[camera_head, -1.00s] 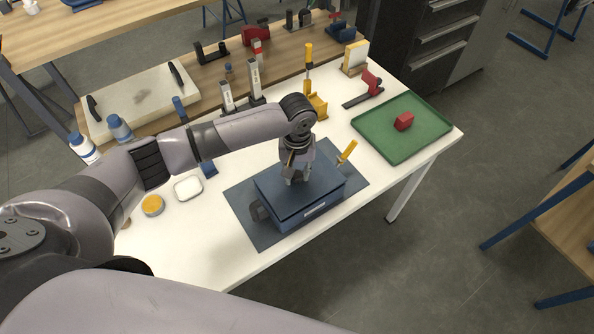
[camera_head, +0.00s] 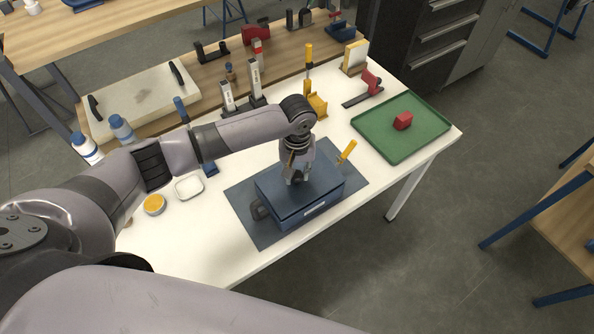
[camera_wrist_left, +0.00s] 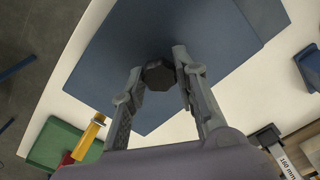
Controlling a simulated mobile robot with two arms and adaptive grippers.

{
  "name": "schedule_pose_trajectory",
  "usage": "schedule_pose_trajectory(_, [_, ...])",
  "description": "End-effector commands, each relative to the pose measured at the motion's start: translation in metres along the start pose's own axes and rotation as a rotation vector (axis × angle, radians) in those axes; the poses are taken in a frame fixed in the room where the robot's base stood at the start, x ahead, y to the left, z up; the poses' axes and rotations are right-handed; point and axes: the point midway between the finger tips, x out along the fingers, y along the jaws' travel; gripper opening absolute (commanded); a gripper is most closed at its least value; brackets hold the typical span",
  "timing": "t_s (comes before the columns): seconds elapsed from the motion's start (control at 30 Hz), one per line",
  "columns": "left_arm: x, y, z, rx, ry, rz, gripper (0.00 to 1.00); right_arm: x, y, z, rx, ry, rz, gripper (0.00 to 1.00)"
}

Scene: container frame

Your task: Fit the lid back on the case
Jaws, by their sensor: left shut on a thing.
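The blue case (camera_head: 322,209) stands on a dark mat (camera_head: 237,206) on the white table, with a pale label on its front. The flat blue lid (camera_head: 325,187) lies over the case top, roughly lined up with it; I cannot tell whether it is fully seated. My left gripper (camera_head: 296,180) points down at the middle of the lid. In the left wrist view, the left gripper (camera_wrist_left: 160,82) is shut on the lid's dark faceted knob (camera_wrist_left: 158,76), and the lid (camera_wrist_left: 115,55) fills much of the picture. My right gripper is not in view.
A dark round part (camera_head: 259,210) sits at the case's left side. A white dish (camera_head: 189,187) and yellow tin (camera_head: 154,204) are at left.

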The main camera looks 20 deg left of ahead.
Motion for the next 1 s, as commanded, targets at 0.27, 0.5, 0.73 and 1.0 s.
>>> schedule_pose_trajectory(0.27, [0.005, 0.0, 0.0, 0.0, -0.001, 0.001, 0.0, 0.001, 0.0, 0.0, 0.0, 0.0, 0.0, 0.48])
schedule_pose_trajectory(0.5, [0.01, 0.0, 0.0, 0.0, -0.001, 0.001, 0.0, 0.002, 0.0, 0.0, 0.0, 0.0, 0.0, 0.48])
schedule_pose_trajectory(0.73, [0.014, 0.0, 0.0, 0.0, 0.0, 0.001, 0.0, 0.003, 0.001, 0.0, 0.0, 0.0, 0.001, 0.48])
schedule_pose_trajectory(1.0, [0.015, 0.0, 0.0, 0.0, 0.0, 0.0, 0.29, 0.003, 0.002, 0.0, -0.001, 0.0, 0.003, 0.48])
